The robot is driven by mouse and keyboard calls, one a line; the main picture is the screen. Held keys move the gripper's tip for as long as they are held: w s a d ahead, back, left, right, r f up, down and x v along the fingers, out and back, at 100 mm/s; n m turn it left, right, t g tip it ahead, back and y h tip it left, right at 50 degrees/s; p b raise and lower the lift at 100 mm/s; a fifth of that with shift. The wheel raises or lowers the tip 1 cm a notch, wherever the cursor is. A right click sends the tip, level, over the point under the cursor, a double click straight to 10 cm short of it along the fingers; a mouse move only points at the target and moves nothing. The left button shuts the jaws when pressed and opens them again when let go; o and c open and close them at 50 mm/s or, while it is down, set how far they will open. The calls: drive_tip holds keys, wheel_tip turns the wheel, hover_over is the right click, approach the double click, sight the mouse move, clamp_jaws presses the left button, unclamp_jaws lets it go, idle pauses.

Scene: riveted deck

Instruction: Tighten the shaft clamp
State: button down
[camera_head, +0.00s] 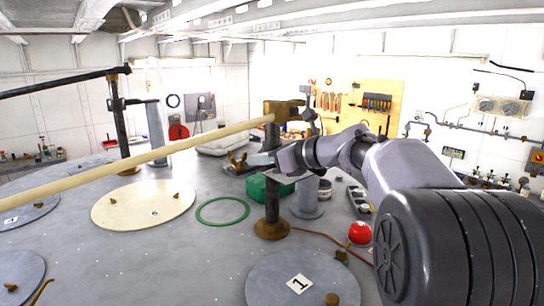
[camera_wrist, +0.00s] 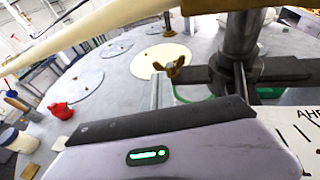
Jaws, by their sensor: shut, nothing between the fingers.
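The pale wooden shaft (camera_head: 150,156) runs from the lower left up to a brass clamp (camera_head: 283,110) on top of a dark post (camera_head: 272,200). In the wrist view the shaft (camera_wrist: 95,28) crosses the top and the post (camera_wrist: 240,40) stands at right. A brass wing-shaped handle (camera_head: 238,162) sits left of the post, below the clamp; it also shows in the wrist view (camera_wrist: 168,62). My gripper (camera_head: 254,160) is shut and empty beside the post, close to this handle. In the wrist view its narrow grey fingers (camera_wrist: 162,90) point toward the handle. I cannot tell whether they touch.
A second post (camera_head: 119,125) at left carries a dark rod. A green box (camera_head: 257,188) and a grey cylinder (camera_head: 307,199) stand around the near post. A green ring (camera_head: 222,210) and a cream round plate (camera_head: 140,204) lie on the deck. A red pot (camera_head: 360,233) stands at right.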

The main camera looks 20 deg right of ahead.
sight(233, 160)
drive_tip(key=x, duration=0.4)
drive_tip(key=shift+w+a+f+p, duration=0.1)
drive_tip(key=shift+w+p, duration=0.2)
drive_tip(key=shift+p, duration=0.05)
drive_tip(key=shift+a, duration=0.1)
drive_tip(key=shift+w+a+p, duration=0.25)
drive_tip(key=shift+a+p, duration=0.15)
drive_tip(key=shift+a, duration=0.05)
drive_tip(key=shift+s+a, duration=0.1)
drive_tip(key=shift+s, duration=0.1)
